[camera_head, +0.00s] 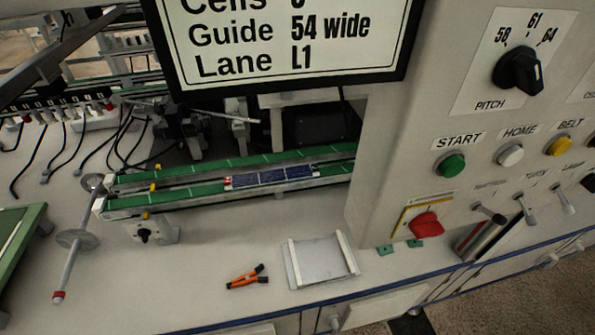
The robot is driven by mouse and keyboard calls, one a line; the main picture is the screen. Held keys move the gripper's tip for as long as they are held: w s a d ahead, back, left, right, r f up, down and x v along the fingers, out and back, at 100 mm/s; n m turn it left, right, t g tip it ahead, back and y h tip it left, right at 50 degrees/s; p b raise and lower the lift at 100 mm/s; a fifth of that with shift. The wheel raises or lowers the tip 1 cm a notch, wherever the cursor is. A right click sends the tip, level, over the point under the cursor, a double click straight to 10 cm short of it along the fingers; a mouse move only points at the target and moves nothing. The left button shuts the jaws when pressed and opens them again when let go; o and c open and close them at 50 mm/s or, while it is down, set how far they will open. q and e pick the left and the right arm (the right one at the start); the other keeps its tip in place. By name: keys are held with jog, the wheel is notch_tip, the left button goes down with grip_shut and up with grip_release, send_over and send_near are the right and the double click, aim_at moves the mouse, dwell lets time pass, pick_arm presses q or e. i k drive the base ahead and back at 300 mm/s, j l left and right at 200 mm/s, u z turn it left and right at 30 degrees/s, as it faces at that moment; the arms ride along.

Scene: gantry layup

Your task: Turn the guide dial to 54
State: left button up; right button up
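A hanging sign (290,40) reads "Guide 54 wide" and "Lane L1"; its top line is cut off. A small black knob (143,235) sits on a pale block (165,232) at the front of the green conveyor (215,185). No label or numbers can be read on it, so I cannot tell whether it is the guide dial or where it points. A larger black dial (518,70) on the right panel is marked PITCH, with 58, 61 and 64 around it. Neither of my grippers is in view.
A blue cell strip (272,177) lies on the conveyor. Orange-handled pliers (247,277) and a shallow tray (320,262) lie on the bench. A rod with a disc (70,239) stands left. The right panel has START (452,165), HOME and BELT buttons and a red knob (426,225).

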aim_at(143, 233)
jog(key=j+z, duration=0.2)
jog(key=j, duration=0.2)
jog(key=k+j+z, duration=0.2)
jog(key=j, duration=0.15)
jog(key=j+z, duration=0.2)
jog(key=j, duration=0.2)
jog(key=j+u, duration=0.1)
jog(key=u, duration=0.25)
jog(key=j+u, duration=0.1)
jog(key=u, duration=0.25)
jog(key=j+u, duration=0.15)
jog(key=u, duration=0.15)
